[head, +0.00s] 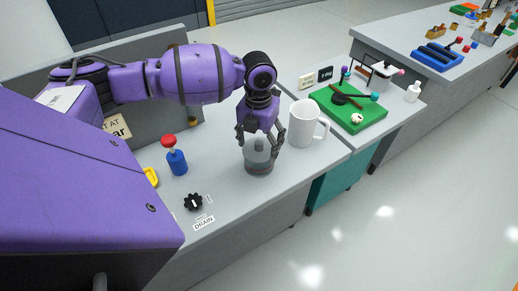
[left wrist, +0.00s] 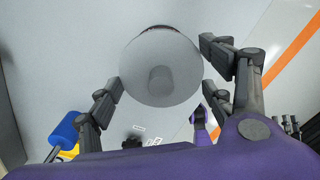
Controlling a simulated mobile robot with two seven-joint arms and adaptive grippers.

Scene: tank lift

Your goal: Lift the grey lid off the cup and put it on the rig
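The grey lid (head: 259,153) is round with a short upright knob and sits on a grey, partly see-through cup (head: 259,168) on the bench. In the left wrist view the lid (left wrist: 142,60) shows as a wide disc with its knob in the middle. My left gripper (head: 260,143) points down over the lid. Its fingers are spread, one on each side of the knob; in the left wrist view the open gripper (left wrist: 160,80) has clear gaps to the knob. Whether a finger touches the lid's rim cannot be told. I cannot tell which thing is the rig.
A white mug (head: 302,124) stands close right of my gripper. A blue cylinder with a red top (head: 176,160) and a black knob (head: 193,202) by a DRAIN label are to the left. A green board (head: 355,120) with small items lies right. The front bench edge is near.

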